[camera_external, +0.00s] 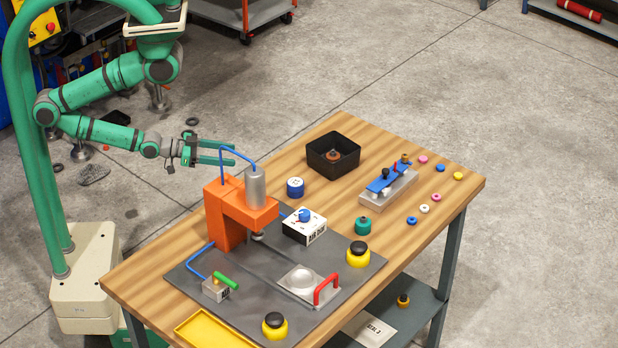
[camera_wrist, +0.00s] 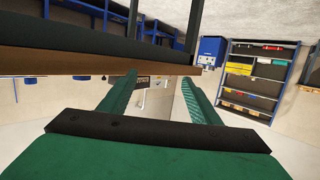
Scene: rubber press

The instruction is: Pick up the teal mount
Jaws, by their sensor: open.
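The teal mount (camera_external: 363,226) is a short teal cylinder with a darker top. My gripper (camera_external: 230,155) is open and empty, beyond the table's back left edge and far from the mount. In the wrist view its two green fingers (camera_wrist: 158,95) are spread with nothing between them. The mount does not show in the wrist view.
An orange press (camera_external: 228,216) with a blue hose stands between my gripper and the mount. A white control box (camera_external: 304,227), a blue cylinder (camera_external: 295,187) and a yellow-black button (camera_external: 358,254) are near the mount. A black bin (camera_external: 333,156) sits behind.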

